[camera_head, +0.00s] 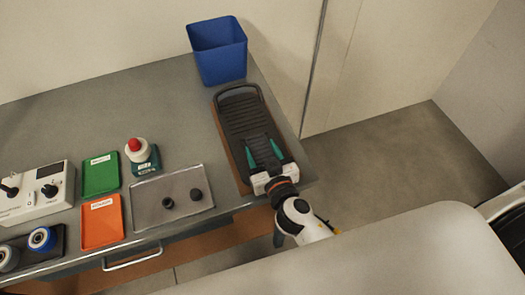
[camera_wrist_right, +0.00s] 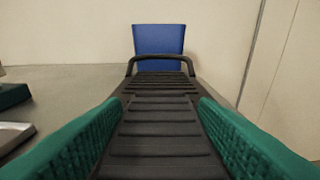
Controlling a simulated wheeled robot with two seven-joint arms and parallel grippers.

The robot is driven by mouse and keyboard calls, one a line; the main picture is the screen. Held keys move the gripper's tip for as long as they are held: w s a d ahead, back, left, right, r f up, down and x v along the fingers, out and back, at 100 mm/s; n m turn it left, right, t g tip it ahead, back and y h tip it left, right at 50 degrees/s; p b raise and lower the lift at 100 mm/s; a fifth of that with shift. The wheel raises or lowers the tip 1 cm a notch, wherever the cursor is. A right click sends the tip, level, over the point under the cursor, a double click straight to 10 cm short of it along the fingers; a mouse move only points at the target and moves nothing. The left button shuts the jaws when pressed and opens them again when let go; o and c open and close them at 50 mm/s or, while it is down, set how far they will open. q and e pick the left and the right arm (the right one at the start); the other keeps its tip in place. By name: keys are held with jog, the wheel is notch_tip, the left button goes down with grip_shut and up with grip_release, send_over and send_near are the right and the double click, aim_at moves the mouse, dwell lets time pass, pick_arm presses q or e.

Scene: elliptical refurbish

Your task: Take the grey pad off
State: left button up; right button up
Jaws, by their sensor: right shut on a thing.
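The grey pad (camera_head: 241,115) is a long, dark, ribbed piece with a loop handle at its far end. It lies on a brown base near the right end of the table. It also fills the middle of the right wrist view (camera_wrist_right: 157,128). My right gripper (camera_head: 263,152) comes over its near end, with one green finger along each side. The gripper is shut on the pad, and the gripper body hides the pad's near end. I cannot tell whether the pad is raised off the base. My left gripper is not in view.
A blue bin (camera_head: 218,52) stands just beyond the pad. The table's back left is clear.

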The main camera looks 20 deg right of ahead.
jog(key=shift+r+p, duration=1.75)
jog(key=shift+r, duration=0.55)
